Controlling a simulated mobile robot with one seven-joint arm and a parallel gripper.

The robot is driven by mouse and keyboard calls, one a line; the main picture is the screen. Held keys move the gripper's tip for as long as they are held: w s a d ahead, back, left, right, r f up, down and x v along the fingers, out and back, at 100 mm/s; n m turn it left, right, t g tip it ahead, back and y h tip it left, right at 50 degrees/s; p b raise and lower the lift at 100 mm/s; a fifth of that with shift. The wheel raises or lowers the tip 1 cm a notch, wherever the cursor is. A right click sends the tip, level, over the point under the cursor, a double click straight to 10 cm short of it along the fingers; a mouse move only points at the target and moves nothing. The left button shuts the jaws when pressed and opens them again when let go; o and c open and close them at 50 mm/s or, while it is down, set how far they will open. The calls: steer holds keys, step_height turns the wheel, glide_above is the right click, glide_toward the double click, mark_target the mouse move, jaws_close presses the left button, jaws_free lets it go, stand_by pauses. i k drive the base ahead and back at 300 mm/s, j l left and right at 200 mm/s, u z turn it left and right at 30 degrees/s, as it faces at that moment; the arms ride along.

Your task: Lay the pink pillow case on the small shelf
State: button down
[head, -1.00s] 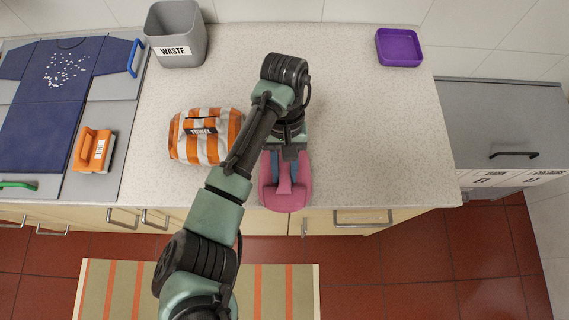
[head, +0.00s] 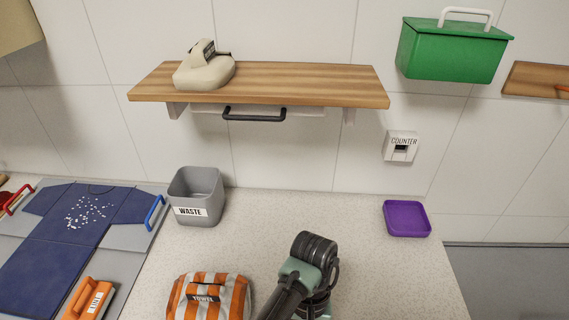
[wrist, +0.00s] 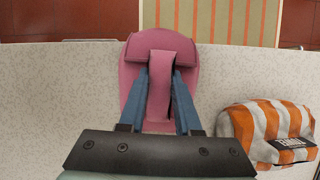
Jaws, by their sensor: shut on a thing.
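The pink pillow case (wrist: 130,62) is in the wrist view, a rounded pink piece with a raised strap along its middle. My gripper (wrist: 160,74) has its blue fingers on either side of that strap, shut on it. The case is at the counter's front edge; I cannot tell whether it touches the counter. In the head view the gripper and case are below the frame. A wooden wall shelf (head: 300,85) is above the counter, with a cream bundle (head: 204,72) on its left part. A second wooden shelf (head: 535,78) is cut off at the right edge.
On the counter (head: 300,215) are a grey waste bin (head: 193,187), a purple tray (head: 407,218) and an orange-striped towel bundle (head: 232,297). A green box (head: 455,48) is on the wall between the shelves. The first shelf's middle and right are clear.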

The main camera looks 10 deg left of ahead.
mark_target(327, 80)
steer(key=i+z, duration=0.15)
steer(key=z, duration=0.3)
steer(key=i+z, duration=0.2)
steer(key=z, duration=0.3)
